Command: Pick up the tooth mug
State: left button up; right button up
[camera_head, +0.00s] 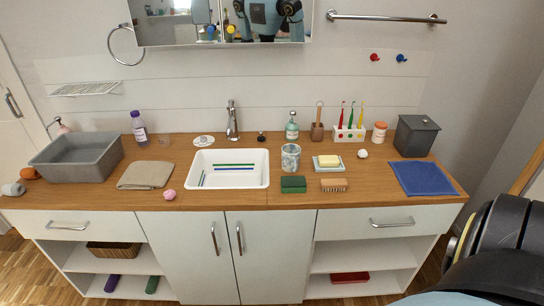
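The tooth mug appears to be the speckled grey-green cup (290,158) standing upright on the wooden counter (230,200), just right of the sink. Nothing touches it from above, and its front is unobstructed. Neither of my grippers shows. Part of my dark right arm fills the lower right corner, well away from the cup.
The white sink (258,165) is left of the cup. A soap dish (331,168) with yellow soap is close right. A green box (293,184) and a brush (334,185) lie in front. A bottle (292,130) and toothbrush holder (346,134) stand behind.

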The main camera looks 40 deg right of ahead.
aim_at(291, 152)
jog(key=i, duration=1)
jog(key=z, duration=3)
